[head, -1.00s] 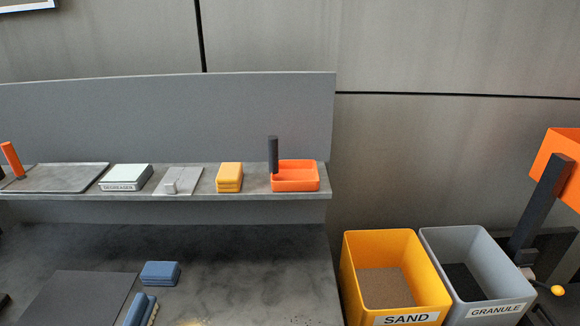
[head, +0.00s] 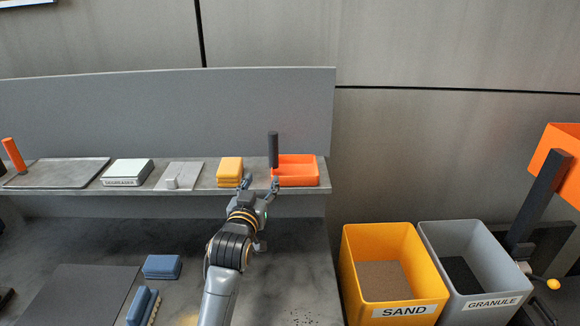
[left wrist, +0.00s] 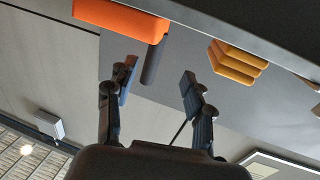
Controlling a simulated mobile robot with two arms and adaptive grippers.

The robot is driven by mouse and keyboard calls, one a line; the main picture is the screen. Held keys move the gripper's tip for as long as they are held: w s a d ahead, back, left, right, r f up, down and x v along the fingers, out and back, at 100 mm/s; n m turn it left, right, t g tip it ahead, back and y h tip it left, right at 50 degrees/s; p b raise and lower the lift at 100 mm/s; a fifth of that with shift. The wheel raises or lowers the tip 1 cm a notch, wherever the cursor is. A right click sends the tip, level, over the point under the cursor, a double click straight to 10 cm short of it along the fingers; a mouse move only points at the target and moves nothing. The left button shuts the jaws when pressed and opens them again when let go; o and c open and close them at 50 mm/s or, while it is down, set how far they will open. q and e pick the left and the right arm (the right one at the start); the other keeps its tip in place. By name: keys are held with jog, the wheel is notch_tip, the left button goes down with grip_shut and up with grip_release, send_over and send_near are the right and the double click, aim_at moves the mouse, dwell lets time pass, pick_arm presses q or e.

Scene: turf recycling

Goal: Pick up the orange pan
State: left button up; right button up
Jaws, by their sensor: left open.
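The orange pan (head: 296,172) sits on the raised shelf near its right end. Its dark upright handle (head: 273,149) rises at the pan's left side. My left gripper (head: 262,183) is open and empty, in front of the shelf edge, just below and left of the handle. In the left wrist view the orange pan (left wrist: 122,20) is at the top, with the handle (left wrist: 155,60) beyond the space between my open fingers (left wrist: 158,82). The fingers look apart from the handle. My right gripper is not in view.
Yellow sponges (head: 230,171) stand left of the pan on the shelf (head: 205,194). Blue brushes (head: 162,267) lie on the lower bench. Sand (head: 395,270) and granule (head: 468,270) bins stand at right.

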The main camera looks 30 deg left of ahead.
aim_at(273, 161)
pick_arm(q)
jog(key=p+x, duration=0.1)
jog(key=x, duration=0.6)
jog(key=shift+f, duration=0.1)
jog(key=shift+w+r+p, duration=0.25)
jog(key=shift+w+p, duration=0.15)
jog(key=shift+p, duration=0.3)
jog(key=p+x, duration=0.1)
jog(key=x, duration=0.2)
jog(key=shift+w+d, duration=0.1)
jog(key=shift+w, duration=0.05)
jog(key=shift+w+f+p, duration=0.1)
jog(key=shift+w+p, duration=0.25)
jog(key=shift+w, duration=0.15)
grip_shut()
